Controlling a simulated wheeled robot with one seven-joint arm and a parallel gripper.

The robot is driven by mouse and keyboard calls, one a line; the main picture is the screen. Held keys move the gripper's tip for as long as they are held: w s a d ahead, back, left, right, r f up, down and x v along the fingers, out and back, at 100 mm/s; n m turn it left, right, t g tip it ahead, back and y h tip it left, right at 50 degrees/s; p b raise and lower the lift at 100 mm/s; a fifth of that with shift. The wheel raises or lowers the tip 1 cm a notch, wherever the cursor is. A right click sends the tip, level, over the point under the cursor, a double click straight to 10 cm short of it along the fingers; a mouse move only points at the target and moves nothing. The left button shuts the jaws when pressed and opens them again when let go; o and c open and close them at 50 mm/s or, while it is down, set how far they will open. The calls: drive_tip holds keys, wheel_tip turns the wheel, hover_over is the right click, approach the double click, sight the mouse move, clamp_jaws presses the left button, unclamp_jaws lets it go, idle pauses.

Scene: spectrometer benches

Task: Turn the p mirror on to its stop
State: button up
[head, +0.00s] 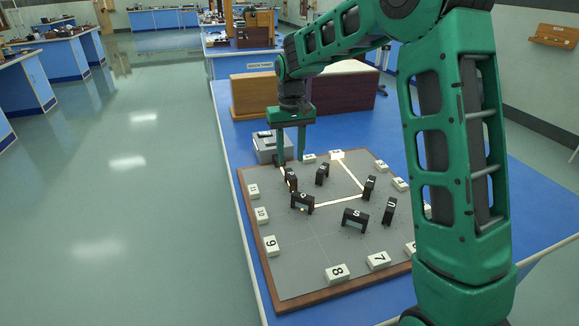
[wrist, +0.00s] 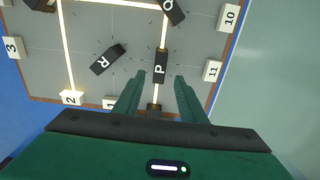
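The p mirror is a small black upright block marked P (wrist: 160,69) on the grey board; the head view also shows it (head: 291,180) at the board's far left. A bright beam line runs past it to the mirror marked Q (head: 303,203). My gripper (head: 290,158) points down above the board's far left edge. In the wrist view its two green fingers (wrist: 157,80) are apart, with the P block just beyond the tips, roughly in line with the gap. I see no contact. A dark piece (wrist: 153,108) shows between the fingers, lower down.
The R mirror (wrist: 107,59) stands close beside P. Mirrors S (head: 355,218), T (head: 369,188) and U (head: 390,211) stand further off. Numbered white blocks ring the board; the beam ends at the bright block 2 (head: 336,155). A grey box (head: 270,147) sits behind the gripper.

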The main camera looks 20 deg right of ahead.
sight(292, 173)
drive_tip(key=shift+r, duration=2.45)
drive_tip(key=s+d+r+m, duration=0.2)
drive_tip(key=s+d, duration=0.5)
drive_tip(key=s, duration=0.3)
drive_tip(key=s+d+r+m, duration=0.1)
drive_tip(key=s+d, duration=0.6)
drive_tip(key=s, duration=0.3)
drive_tip(key=s+d+f+m, duration=0.1)
drive_tip(key=s+f, duration=0.1)
drive_tip(key=s, duration=0.9)
drive_tip(key=s+d+f+m, duration=0.2)
drive_tip(key=s+f, duration=0.1)
drive_tip(key=s, duration=0.7)
drive_tip(key=shift+s+f, duration=0.25)
drive_tip(key=shift+s, duration=0.1)
